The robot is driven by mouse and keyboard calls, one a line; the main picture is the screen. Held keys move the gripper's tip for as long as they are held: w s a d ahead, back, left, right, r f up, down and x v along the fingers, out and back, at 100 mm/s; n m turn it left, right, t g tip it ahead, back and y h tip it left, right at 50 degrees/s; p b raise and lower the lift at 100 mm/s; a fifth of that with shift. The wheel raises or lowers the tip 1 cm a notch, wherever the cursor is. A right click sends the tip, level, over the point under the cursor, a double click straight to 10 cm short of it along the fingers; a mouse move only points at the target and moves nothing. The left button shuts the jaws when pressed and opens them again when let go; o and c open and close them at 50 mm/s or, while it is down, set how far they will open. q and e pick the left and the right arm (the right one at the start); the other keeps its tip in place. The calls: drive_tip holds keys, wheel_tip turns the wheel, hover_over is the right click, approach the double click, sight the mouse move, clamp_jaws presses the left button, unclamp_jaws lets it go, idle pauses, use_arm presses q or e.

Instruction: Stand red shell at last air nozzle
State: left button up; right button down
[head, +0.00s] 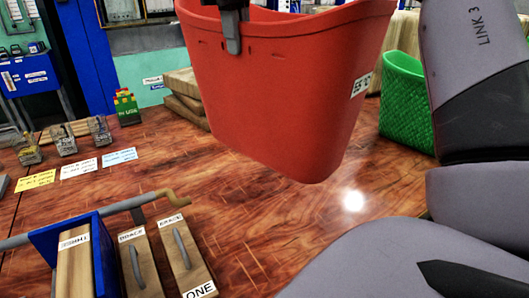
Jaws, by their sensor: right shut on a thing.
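The red shell (285,85) is a large, tapered red tub high in the middle of the head view, above the wooden table. Its top is partly cut off by the picture edge. My right gripper (232,36) is shut on its near rim, with one grey finger outside the wall; the rest of the gripper is cut off at the top. A white label shows on the shell's right side. I cannot make out an air nozzle for certain. My left gripper is not in view.
A green basket (404,105) stands at the right. A blue clamp (104,262) with a metal bar and labelled wooden blocks (182,255) is at the front left. Small jars (64,141) and cards stand farther left. Brown boards (186,107) lie behind. The table's middle (250,220) is clear.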

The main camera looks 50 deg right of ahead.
drive_tip(key=shift+a+f, duration=0.1)
drive_tip(key=shift+f, duration=0.05)
wheel_tip(320, 180, down, 20)
drive_tip(key=b, duration=0.2)
drive_tip(key=shift+r, duration=0.25)
drive_tip(key=shift+f, duration=0.15)
drive_tip(key=c, duration=1.6)
unclamp_jaws()
drive_tip(key=shift+f, duration=0.1)
drive_tip(key=o, duration=0.4)
